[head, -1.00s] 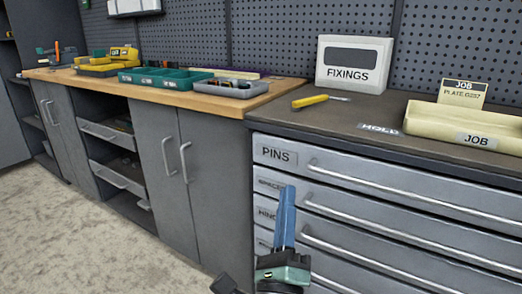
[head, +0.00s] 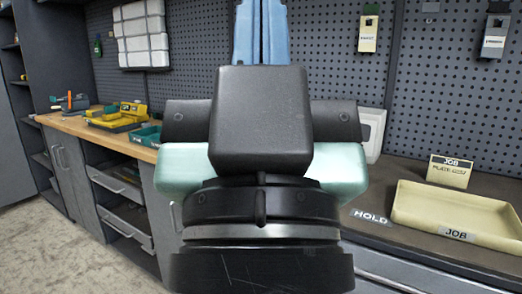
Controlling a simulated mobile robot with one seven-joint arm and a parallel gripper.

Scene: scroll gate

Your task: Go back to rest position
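My gripper (head: 261,25) fills the middle of the head view, pointing up, with its wrist and dark housing below it. Its two blue fingers stand side by side with hardly any gap, and nothing shows between them. The fingertips run out of the top edge of the picture. It is raised in front of the pegboard and hides part of both worktops, the cabinet fronts and most of the white FIXINGS box (head: 374,133).
A cream JOB tray (head: 408,222) with a JOB card (head: 450,172) stands on the dark worktop (head: 378,185) at right. The wooden bench (head: 75,127) at left carries yellow and green trays. Open grey floor (head: 30,255) lies at lower left.

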